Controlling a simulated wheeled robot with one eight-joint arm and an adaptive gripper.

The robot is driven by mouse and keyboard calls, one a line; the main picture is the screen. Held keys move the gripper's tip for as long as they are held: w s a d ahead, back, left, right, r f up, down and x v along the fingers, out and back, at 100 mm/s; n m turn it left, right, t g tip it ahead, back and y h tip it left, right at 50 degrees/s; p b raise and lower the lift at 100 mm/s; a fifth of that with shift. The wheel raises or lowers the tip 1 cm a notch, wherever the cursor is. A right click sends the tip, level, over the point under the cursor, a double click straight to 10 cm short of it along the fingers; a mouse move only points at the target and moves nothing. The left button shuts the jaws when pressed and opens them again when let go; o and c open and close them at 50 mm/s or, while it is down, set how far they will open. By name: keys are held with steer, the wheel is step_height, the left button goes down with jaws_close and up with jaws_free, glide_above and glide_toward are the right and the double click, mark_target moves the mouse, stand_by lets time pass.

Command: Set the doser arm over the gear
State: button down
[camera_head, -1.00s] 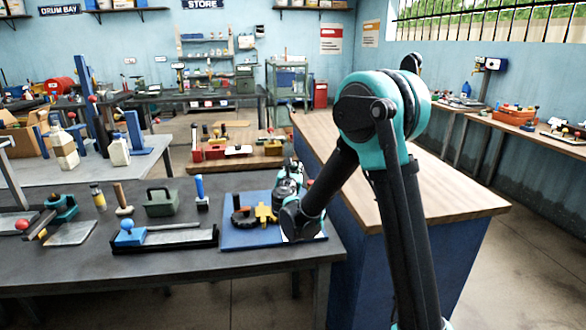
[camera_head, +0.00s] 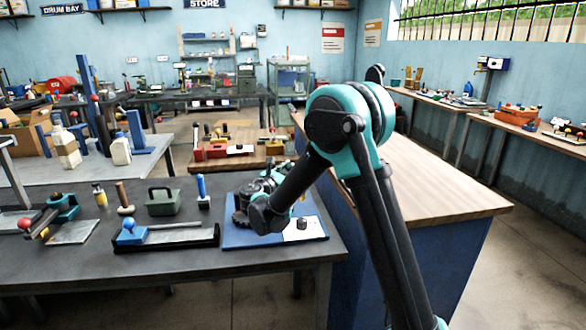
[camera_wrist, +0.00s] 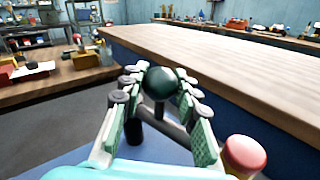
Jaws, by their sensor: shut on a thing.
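In the wrist view my gripper (camera_wrist: 160,90) is shut on a dark green ball knob (camera_wrist: 161,82), with a fingertip on each side. A dark bar (camera_wrist: 175,134) and post show below the knob; this looks like the doser arm. In the head view my gripper is over the left half of the blue board (camera_head: 236,239), largely hidden by my wrist. The dark toothed gear (camera_head: 240,218) shows partly at the left of my wrist. I cannot tell whether the doser arm is directly above it.
A white plate with a black knob (camera_head: 302,224) lies at the board's right. A red knob (camera_wrist: 244,154) is close to my right finger. A black tray with a blue-knobbed tool (camera_head: 131,232) stands left of the board. A wooden-topped counter (camera_head: 430,190) is to the right.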

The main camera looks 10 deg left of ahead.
steer(key=shift+s+a+m+g+h, duration=0.15)
steer(key=shift+a+m+g+h, duration=0.25)
steer(key=shift+m+h, duration=0.4)
steer(key=c, duration=1.1)
jaws_free()
steer(key=shift+s, duration=0.15)
steer(key=v, duration=1.2)
